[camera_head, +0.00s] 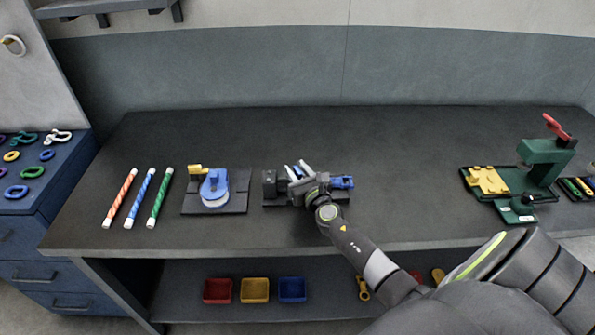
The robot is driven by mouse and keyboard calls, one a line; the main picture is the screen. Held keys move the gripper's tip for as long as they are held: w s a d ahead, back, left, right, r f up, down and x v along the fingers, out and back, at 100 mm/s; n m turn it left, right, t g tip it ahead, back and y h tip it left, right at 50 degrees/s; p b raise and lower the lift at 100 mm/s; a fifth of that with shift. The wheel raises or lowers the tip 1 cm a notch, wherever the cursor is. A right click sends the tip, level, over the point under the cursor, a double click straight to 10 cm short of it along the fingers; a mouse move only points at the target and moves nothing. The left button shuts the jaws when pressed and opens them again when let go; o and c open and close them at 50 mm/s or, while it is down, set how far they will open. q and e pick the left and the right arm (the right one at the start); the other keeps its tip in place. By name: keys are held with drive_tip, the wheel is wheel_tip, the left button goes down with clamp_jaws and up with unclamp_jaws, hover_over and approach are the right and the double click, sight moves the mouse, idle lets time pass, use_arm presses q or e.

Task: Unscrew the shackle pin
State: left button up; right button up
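My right arm reaches in from the lower right, and its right gripper (299,172) is over a dark fixture (270,188) in the middle of the bench. Pale, blue-tinged narrow parts show at the gripper's end, too small to tell apart as fingers or a held thing. A blue part (342,183) shows at the fixture's right end, just right of the gripper; it may belong to a shackle. The gripper hides the fixture's middle, and I cannot make out the pin. My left gripper is not in view.
Left of the fixture, a dark plate (231,205) carries a blue round device. Striped rods (152,197) lie farther left. A green press with a red handle (545,150) stands at the right. Red, yellow and blue bins (255,290) sit on the lower shelf. The bench's back is clear.

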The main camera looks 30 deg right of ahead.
clamp_jaws()
drive_tip(key=shift+f+n+y+b, duration=0.2)
drive_tip(key=shift+n+y+b, duration=0.2)
drive_tip(key=shift+y+b, duration=0.3)
drive_tip(key=shift+r+n+y+b, duration=0.1)
drive_tip(key=shift+n+y+b, duration=0.3)
drive_tip(key=shift+y, duration=0.1)
drive_tip(key=shift+r, duration=0.1)
unclamp_jaws()
